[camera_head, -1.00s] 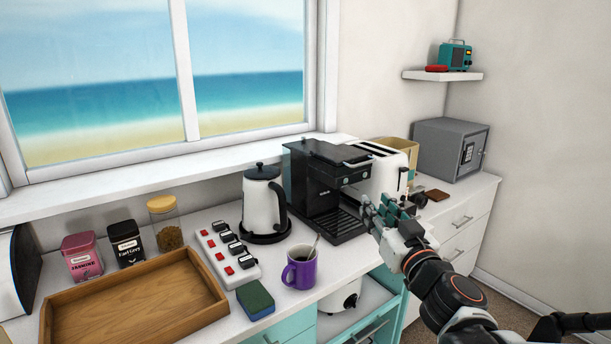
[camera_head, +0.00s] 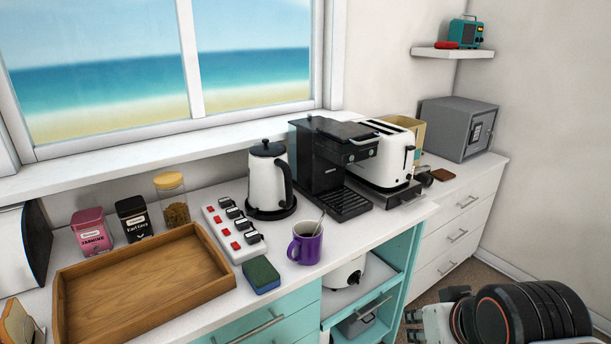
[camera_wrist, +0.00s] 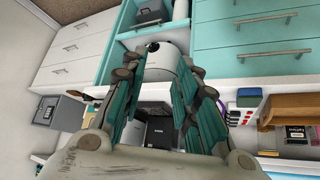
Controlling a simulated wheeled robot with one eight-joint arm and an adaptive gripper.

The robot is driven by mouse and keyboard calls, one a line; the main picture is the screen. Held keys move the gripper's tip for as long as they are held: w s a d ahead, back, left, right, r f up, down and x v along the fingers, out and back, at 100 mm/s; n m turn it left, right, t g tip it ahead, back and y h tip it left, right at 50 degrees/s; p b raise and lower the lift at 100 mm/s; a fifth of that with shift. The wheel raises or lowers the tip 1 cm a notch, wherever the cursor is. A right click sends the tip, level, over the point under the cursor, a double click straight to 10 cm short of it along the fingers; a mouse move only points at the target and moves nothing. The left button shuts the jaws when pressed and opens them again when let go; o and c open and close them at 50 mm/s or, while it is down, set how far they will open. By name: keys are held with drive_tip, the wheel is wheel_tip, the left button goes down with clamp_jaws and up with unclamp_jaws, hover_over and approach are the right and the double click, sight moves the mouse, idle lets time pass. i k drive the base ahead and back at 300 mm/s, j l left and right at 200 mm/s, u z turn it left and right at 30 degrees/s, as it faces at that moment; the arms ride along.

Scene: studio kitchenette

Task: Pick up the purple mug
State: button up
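The purple mug (camera_head: 306,246) stands upright on the white counter, near its front edge, with its handle to the left and a spoon (camera_head: 320,222) in it. In the wrist view a small purple patch (camera_wrist: 221,108) shows beside the right finger; it may be the mug, mostly hidden. My gripper (camera_wrist: 158,75) is open and empty, its two teal-lined fingers apart. In the head view my arm is at the lower right, below the counter top and well to the right of the mug.
A green-blue sponge (camera_head: 261,275), a power strip (camera_head: 232,232) and a wooden tray (camera_head: 222,287) lie left of the mug. A kettle (camera_head: 266,185) and coffee machine (camera_head: 318,175) stand behind. An open shelf holding a white pot (camera_head: 345,273) is below the counter, right of the mug.

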sight(307, 251)
drive_tip(key=k+j, duration=0.2)
drive_tip(key=j, duration=0.15)
drive_tip(key=k+j, duration=0.15)
drive_tip(key=j, duration=0.25)
drive_tip(key=k+j, duration=0.2)
drive_tip(key=j, duration=0.15)
drive_tip(key=z, duration=0.05)
